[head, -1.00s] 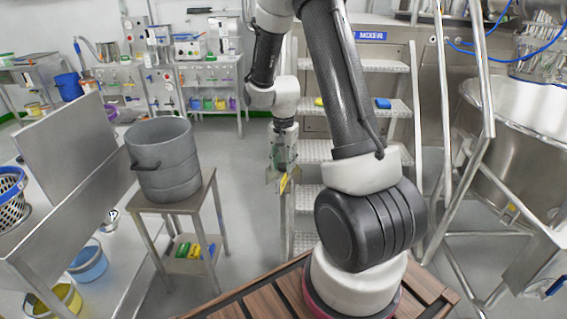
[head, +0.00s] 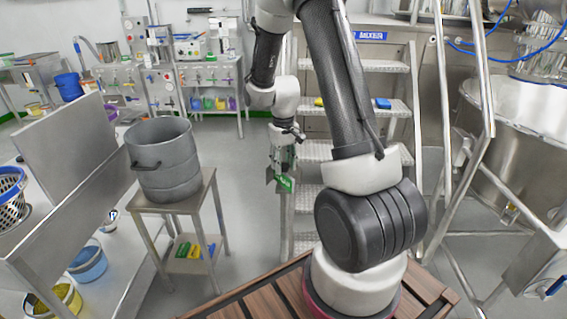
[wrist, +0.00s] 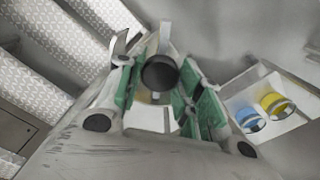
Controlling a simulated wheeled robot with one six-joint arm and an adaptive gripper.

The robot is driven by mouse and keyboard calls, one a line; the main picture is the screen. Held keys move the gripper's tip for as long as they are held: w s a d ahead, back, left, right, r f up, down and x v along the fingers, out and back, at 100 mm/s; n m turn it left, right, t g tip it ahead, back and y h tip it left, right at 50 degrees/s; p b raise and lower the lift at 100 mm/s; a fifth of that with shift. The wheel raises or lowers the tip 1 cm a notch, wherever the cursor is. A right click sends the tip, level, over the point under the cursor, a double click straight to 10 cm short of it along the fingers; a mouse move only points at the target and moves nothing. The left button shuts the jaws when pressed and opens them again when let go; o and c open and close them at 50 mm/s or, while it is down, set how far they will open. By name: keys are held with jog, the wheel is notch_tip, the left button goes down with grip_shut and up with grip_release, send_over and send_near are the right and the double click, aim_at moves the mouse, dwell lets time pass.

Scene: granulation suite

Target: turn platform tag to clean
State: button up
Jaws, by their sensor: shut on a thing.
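The platform tag (head: 285,184) is a small plate at the left side of the steps in the head view. A green face of it shows, and its lettering is too small to read. My gripper (head: 283,168) points down and is shut on the tag from above. In the wrist view my gripper (wrist: 160,105) shows green-padded fingers on both sides of a dark round part. The tag cannot be told apart clearly there, and its mounting is hidden.
Metal steps (head: 365,152) stand just right of my gripper, with a blue block (head: 383,103) and a yellow one on the treads. A grey drum (head: 163,160) stands on a small table (head: 205,190) to the left. Floor between them is clear.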

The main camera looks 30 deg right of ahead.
jog(key=n, duration=0.5)
jog(key=shift+n, duration=2.5)
jog(key=o, duration=1)
jog(key=shift+o, duration=0.2)
jog(key=shift+r, duration=0.1)
notch_tip(320, 180, up, 12)
